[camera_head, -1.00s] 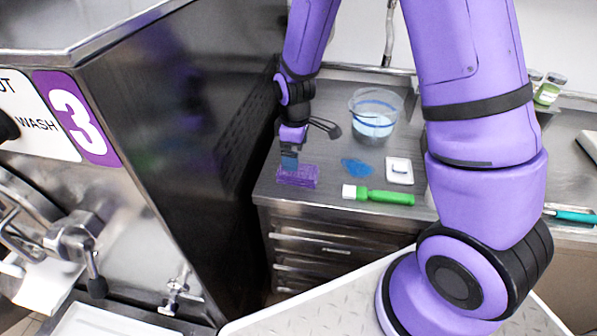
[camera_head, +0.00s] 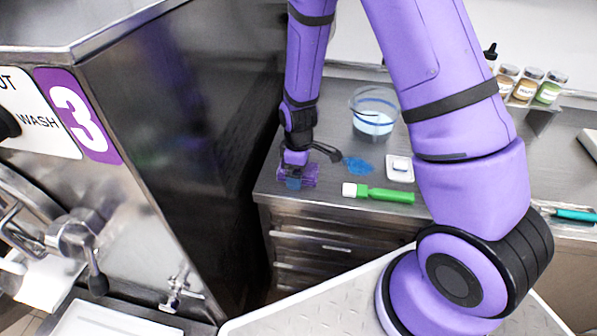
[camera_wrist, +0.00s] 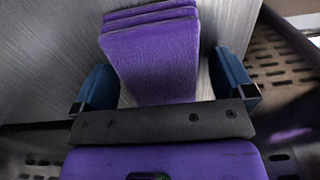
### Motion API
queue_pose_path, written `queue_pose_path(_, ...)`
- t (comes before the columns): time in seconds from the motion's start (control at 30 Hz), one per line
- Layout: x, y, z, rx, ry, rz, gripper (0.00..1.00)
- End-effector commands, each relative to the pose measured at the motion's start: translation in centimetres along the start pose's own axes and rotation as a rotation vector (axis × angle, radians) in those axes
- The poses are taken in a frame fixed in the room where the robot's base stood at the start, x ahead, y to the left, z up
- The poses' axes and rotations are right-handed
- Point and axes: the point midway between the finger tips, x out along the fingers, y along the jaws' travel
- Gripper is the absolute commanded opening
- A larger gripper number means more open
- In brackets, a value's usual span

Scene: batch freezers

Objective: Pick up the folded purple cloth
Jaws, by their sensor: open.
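The folded purple cloth (camera_head: 311,176) lies on the steel counter near its left front corner, in the head view. My gripper (camera_head: 293,183) is down at the cloth and covers part of it there. In the wrist view the cloth (camera_wrist: 155,58) shows its stacked folds and lies between the two blue fingers of my gripper (camera_wrist: 166,84). The fingers are open, one on each side of the cloth. A gap shows between the right finger and the cloth; the left finger is very close to the cloth's edge.
A clear tub (camera_head: 373,115) stands behind. The dark machine side (camera_head: 200,150) rises close on the left.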

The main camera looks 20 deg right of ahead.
Motion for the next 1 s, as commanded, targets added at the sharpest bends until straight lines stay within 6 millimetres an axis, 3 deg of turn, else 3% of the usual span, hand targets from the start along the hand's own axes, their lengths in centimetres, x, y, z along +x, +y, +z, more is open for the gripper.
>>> queue_pose_path(0.03,0.0,0.0,0.0,0.000,0.000,0.000,0.95)
queue_pose_path(0.23,0.0,0.0,0.0,0.000,0.000,0.000,0.49)
queue_pose_path(0.67,-0.4,0.1,-0.1,0.000,0.001,0.001,0.48)
queue_pose_path(1.0,-2.5,0.5,-0.6,0.002,0.001,0.001,0.48)
